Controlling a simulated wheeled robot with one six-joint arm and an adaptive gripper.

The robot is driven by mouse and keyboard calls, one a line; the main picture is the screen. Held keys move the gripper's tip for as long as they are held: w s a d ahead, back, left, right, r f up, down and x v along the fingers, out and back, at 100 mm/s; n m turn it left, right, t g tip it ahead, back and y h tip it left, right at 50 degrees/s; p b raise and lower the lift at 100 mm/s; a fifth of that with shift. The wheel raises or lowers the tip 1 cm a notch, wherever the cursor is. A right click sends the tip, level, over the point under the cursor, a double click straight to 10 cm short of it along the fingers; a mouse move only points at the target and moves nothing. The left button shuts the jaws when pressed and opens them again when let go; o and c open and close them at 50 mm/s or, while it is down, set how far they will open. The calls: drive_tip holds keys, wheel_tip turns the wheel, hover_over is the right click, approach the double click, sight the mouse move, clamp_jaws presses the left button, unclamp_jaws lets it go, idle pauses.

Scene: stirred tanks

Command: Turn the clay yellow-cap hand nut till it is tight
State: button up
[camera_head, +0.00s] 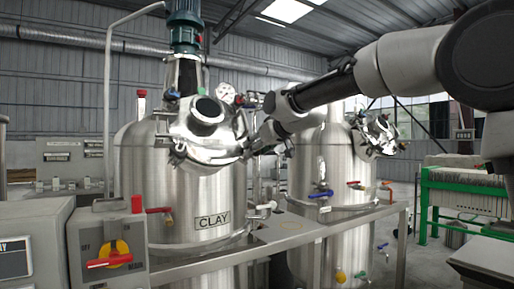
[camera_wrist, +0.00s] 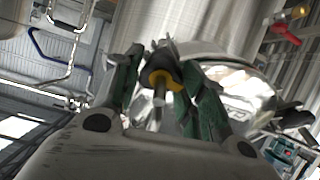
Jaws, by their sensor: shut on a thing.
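The clay tank (camera_head: 180,195) is a steel vessel with a CLAY plate on its front, left of centre in the head view. Its lid (camera_head: 205,135) has clamps around the rim. In the wrist view, my gripper (camera_wrist: 165,85) has its two green-padded fingers around a dark hand nut with a yellow cap (camera_wrist: 162,74), and it is shut on it. A pale threaded rod end shows below the nut. In the head view my arm reaches in from the right to the lid's right rim, and the nut there is too small or hidden to make out.
A second steel tank (camera_head: 330,165) stands to the right behind the clay tank. A control box with a red and yellow switch (camera_head: 112,255) is at the lower left. A steel frame rail (camera_head: 300,232) runs in front. A green rack (camera_head: 465,195) stands at the far right.

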drive_tip(key=shift+m+h, duration=0.4)
drive_tip(key=shift+m, duration=2.4)
drive_tip(key=o, duration=1)
drive_tip(key=shift+o, duration=0.2)
drive_tip(key=v, duration=1.2)
drive_tip(key=shift+s, duration=0.15)
drive_tip(key=shift+f, duration=0.15)
